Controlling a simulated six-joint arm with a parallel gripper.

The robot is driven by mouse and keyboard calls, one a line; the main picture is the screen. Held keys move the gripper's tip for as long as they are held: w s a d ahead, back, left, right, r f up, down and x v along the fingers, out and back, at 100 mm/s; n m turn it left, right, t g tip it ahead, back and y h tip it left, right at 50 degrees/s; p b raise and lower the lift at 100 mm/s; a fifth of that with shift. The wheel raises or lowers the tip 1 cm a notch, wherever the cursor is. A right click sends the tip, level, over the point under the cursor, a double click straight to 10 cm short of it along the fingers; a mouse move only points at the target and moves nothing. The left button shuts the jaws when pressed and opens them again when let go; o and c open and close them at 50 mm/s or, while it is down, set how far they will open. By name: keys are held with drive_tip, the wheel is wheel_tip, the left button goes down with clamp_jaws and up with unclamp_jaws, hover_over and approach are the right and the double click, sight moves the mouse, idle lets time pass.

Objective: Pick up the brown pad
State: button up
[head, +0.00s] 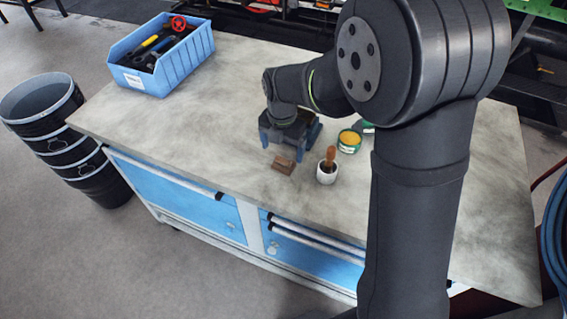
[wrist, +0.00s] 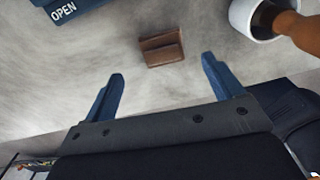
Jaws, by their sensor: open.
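The brown pad (head: 283,165) lies on the grey worktop near its front edge, left of a white cup. My gripper (head: 290,137) is a little behind the pad in the head view. Its two blue fingers are spread and empty in the wrist view (wrist: 162,68). The height of the fingers above the worktop is hard to tell.
The white cup (head: 326,176) holds a brown wooden handle. An open green tin (head: 349,141) with yellow contents stands behind it. A blue bin (head: 160,55) of tools is at the back left. A blue surface lettered OPEN (wrist: 70,10) shows in the wrist view.

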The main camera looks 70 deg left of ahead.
sight(282, 161)
drive_tip(key=shift+s+d+f, duration=0.1)
drive_tip(key=shift+d+f, duration=0.05)
drive_tip(key=shift+f, duration=1.2)
drive_tip(key=shift+d+f, duration=0.15)
drive_tip(key=shift+f, duration=1.2)
drive_tip(key=c, duration=1.1)
